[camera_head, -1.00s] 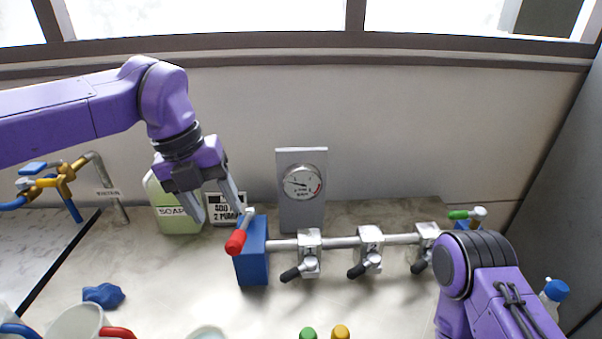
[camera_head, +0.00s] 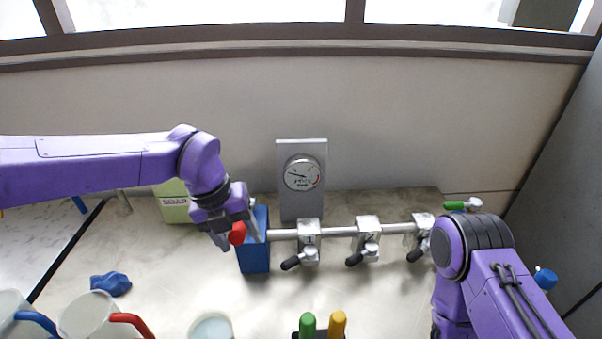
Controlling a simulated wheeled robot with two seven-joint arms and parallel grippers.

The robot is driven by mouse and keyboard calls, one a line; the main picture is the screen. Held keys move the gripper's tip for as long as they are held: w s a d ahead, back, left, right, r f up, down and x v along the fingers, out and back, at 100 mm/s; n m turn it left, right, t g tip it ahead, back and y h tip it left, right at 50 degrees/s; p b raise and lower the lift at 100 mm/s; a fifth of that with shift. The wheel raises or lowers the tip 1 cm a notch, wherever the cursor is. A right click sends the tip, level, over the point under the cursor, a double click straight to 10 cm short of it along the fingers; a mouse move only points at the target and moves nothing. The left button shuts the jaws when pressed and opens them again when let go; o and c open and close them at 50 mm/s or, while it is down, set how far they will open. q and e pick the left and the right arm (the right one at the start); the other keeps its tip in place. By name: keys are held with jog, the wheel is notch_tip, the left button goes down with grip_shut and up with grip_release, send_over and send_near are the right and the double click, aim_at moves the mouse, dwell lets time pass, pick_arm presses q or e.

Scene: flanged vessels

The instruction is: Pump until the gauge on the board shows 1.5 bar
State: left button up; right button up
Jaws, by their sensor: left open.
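The round white gauge (camera_head: 302,173) sits on an upright grey board (camera_head: 302,210) behind the pipe. Its needle points to the left part of the dial, but the numbers are too small to read. A blue block (camera_head: 254,258) stands at the left end of the pipe, with a red-tipped handle (camera_head: 237,233) at its upper left. My left gripper (camera_head: 238,242) is open, its fingers on either side of the red handle end. Whether they touch it I cannot tell. My right arm is at the right edge; its gripper is out of view.
A horizontal pipe (camera_head: 340,231) with several black-handled valves runs right from the block. Mugs (camera_head: 88,318), a blue lump (camera_head: 111,284) and green and yellow handles (camera_head: 307,325) lie in front. A soap container (camera_head: 174,202) stands behind.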

pick_arm(q)
jog(key=c, duration=1)
jog(key=shift+w, duration=0.1)
dwell(0.5)
